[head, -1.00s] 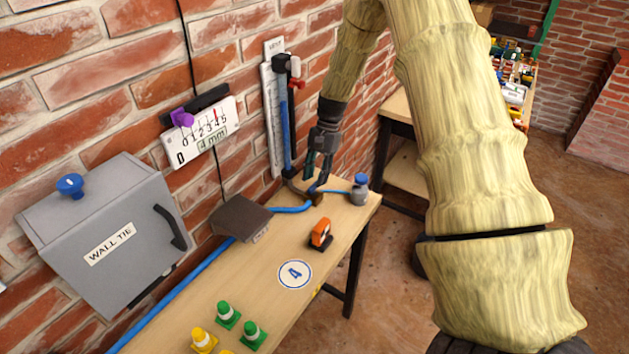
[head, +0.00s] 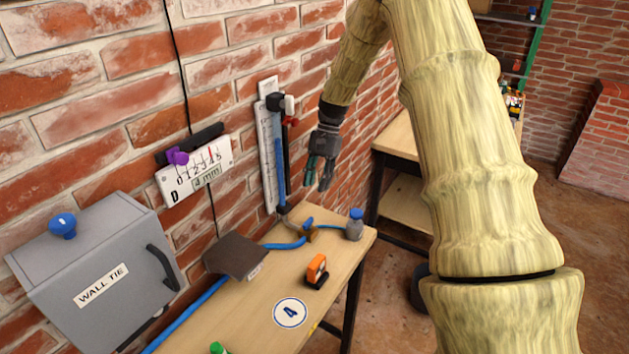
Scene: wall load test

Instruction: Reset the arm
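My gripper (head: 319,181) hangs from my arm, pointing down in front of the brick wall. Its fingers look apart, with nothing seen between them. It is in the air above a small brass-coloured valve with a blue handle (head: 308,222) on the wooden bench (head: 240,312). A clear gap shows between the fingertips and the valve. A blue hose (head: 284,245) runs to the valve along the bench. A vertical gauge with a blue column (head: 280,160) stands on the wall just left of my gripper.
A grey-blue bottle (head: 354,226), an orange device (head: 317,271) and a dark sloped box (head: 236,256) stand on the bench. A grey "WALL TIE" box (head: 95,265) and a dial plate (head: 196,172) are at left. Open floor (head: 390,325) lies right of the bench.

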